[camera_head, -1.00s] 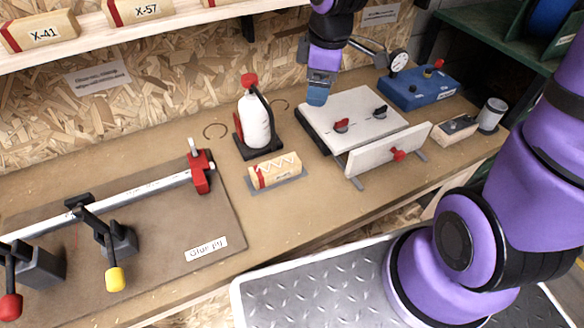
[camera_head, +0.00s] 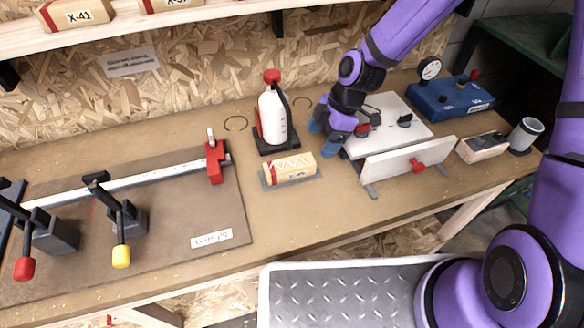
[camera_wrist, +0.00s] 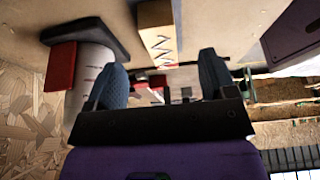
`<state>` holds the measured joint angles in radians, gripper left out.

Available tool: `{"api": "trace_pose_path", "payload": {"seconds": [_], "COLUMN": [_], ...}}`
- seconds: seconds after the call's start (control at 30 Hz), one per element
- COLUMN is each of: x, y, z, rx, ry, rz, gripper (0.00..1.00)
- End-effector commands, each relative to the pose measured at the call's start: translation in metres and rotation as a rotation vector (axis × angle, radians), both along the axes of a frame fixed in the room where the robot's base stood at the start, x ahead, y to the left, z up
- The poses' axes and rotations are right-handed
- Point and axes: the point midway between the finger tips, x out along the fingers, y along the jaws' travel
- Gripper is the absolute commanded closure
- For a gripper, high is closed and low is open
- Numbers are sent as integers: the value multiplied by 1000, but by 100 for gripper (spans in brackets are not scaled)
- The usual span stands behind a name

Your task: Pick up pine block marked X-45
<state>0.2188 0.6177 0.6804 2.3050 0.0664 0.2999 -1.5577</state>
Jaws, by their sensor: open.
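A pine block (camera_head: 290,168) with a red band and a zigzag pattern on top lies on a small grey pad (camera_head: 309,178) on the bench. Its front label is too small to read. In the wrist view the block (camera_wrist: 156,38) shows beyond the fingers, with its zigzag face visible. My gripper (camera_head: 325,134) is right of and behind the block, above the bench, and does not touch it. In the wrist view the gripper (camera_wrist: 162,78) has its two blue-grey fingers spread apart with nothing held between them.
A white bottle (camera_head: 273,117) with a red cap stands on a black base behind the block. A white board (camera_head: 408,160) with a red knob stands to the right. A clamp with red end (camera_head: 214,162) is to the left. Shelf blocks, one marked X-41 (camera_head: 77,16), are above.

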Motion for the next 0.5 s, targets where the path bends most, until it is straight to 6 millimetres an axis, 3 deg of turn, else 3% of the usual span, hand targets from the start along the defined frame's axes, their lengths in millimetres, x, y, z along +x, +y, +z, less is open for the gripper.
{"api": "trace_pose_path", "payload": {"seconds": [0.5], "x": [-4], "y": [20], "z": [-48], "rx": [-1], "ry": [4], "rz": [1], "gripper": [22]}}
